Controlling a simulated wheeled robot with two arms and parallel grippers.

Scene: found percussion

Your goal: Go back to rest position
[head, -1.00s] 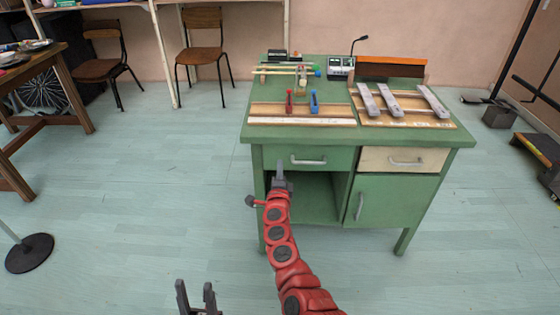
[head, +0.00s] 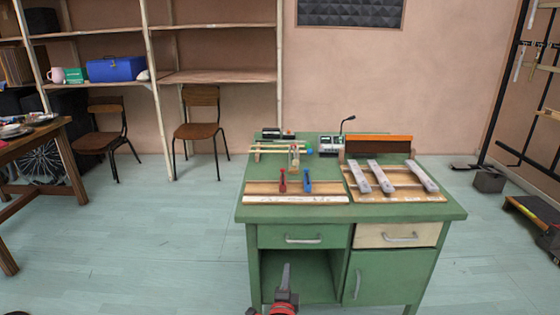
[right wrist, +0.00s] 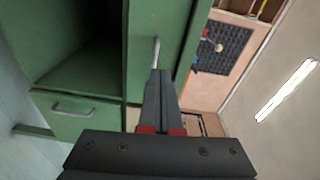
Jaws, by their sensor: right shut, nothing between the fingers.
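My right gripper (head: 285,272) shows at the bottom of the head view, in front of the open compartment of the green desk (head: 352,222). Its fingers are shut together with nothing between them. In the right wrist view the closed fingers (right wrist: 158,100) point towards the desk front (right wrist: 155,30), near a drawer handle and a door edge; whether they touch it I cannot tell. My left gripper is not in the head view.
On the desk top lie a board with grey bars (head: 395,180), a board with a red and a blue piece (head: 297,190), a small mixer (head: 330,145) and a microphone. A brown table (head: 62,140) stands at left. Open floor (head: 150,245) lies left of the desk.

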